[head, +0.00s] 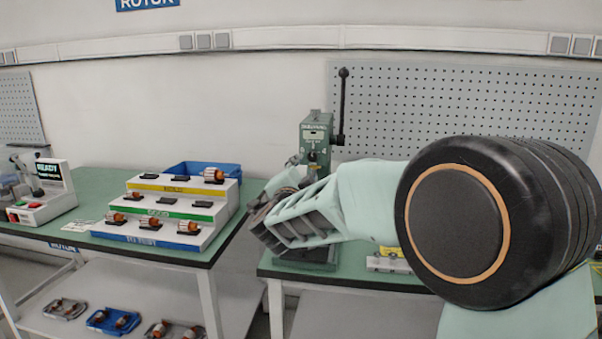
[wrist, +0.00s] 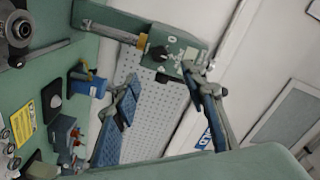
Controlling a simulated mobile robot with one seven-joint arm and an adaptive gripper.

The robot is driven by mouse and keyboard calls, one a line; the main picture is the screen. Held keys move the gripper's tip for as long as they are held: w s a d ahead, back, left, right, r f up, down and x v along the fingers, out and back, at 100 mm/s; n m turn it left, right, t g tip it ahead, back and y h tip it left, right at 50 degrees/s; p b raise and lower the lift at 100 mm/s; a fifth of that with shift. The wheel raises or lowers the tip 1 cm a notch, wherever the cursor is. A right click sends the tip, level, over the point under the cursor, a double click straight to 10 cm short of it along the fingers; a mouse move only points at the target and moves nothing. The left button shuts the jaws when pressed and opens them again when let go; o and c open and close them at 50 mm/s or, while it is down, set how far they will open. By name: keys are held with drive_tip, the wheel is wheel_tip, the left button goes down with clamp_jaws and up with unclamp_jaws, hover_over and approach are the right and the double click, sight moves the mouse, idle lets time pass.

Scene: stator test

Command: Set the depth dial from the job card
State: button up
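A green bench press (head: 316,130) stands on the right bench, with a black lever at its upper right. The wrist view shows the green press head (wrist: 182,62) tilted, with a small dark knob (wrist: 160,53) on its face; I cannot tell if this is the depth dial, and no setting is readable. My gripper (wrist: 163,84) is open and empty, its two blue-padded fingers apart in front of the press head. In the head view my gripper (head: 288,188) overlaps the press's lower part and hides it. A yellow printed card (wrist: 22,122) shows in the wrist view, its text unreadable.
The left bench holds a stepped rack (head: 165,212) of copper-wound parts, a blue bin (head: 205,170) behind it, and a tester with a READY screen (head: 48,172). A perforated board (head: 470,105) stands behind the right bench. A blue cylinder (wrist: 88,82) is on the green surface.

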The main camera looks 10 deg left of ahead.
sight(312, 157)
drive_tip(key=w, duration=1)
drive_tip(key=shift+w+d, duration=0.2)
drive_tip(key=shift+w, duration=0.15)
clamp_jaws()
